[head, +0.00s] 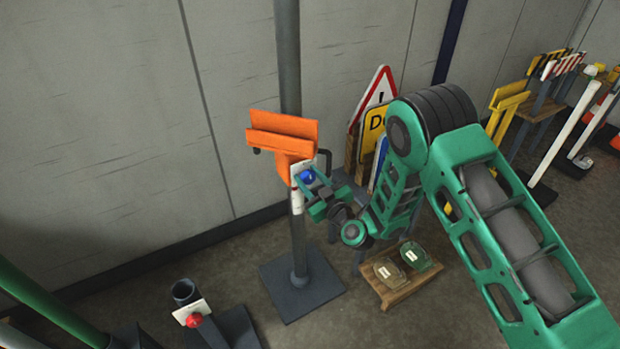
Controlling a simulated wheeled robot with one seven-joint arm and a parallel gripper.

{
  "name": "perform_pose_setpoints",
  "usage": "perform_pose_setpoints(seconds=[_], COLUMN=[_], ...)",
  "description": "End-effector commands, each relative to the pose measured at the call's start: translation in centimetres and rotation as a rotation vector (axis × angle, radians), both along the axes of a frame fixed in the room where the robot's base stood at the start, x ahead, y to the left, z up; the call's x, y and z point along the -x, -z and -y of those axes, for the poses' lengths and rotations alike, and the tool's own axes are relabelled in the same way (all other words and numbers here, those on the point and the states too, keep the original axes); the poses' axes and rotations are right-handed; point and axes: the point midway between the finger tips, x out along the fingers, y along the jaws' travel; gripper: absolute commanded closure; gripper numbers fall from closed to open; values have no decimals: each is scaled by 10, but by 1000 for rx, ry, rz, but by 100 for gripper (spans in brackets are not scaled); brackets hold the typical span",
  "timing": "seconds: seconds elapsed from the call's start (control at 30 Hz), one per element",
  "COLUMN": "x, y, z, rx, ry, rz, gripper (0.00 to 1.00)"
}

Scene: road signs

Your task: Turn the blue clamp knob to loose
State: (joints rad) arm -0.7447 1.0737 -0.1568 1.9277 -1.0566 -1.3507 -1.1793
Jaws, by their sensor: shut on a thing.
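The knob is partly hidden by the fingers. Which way the knob is turned and any marking on the plate are too small to read.
A red knob (194,320) on another stand is at the lower left. Road signs (377,115) lean behind my arm. A wooden tray (402,290) with two small items lies on the floor right of the post base (301,287). Racks with yellow and striped boards stand at the right.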

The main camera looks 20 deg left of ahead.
Motion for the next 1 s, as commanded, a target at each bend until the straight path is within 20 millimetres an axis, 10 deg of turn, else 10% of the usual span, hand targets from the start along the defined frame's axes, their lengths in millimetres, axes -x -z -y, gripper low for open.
perform_pose_setpoints(seconds=[0.47,0.5,0.53,1.0], x=[-2,-2,-2,3], y=[-2,-2,-2,3], z=[1,1,1,2], rx=[6,6,5,10], ry=[3,3,3,-2], rz=[13,13,12,7], gripper=[85,53,46,44])
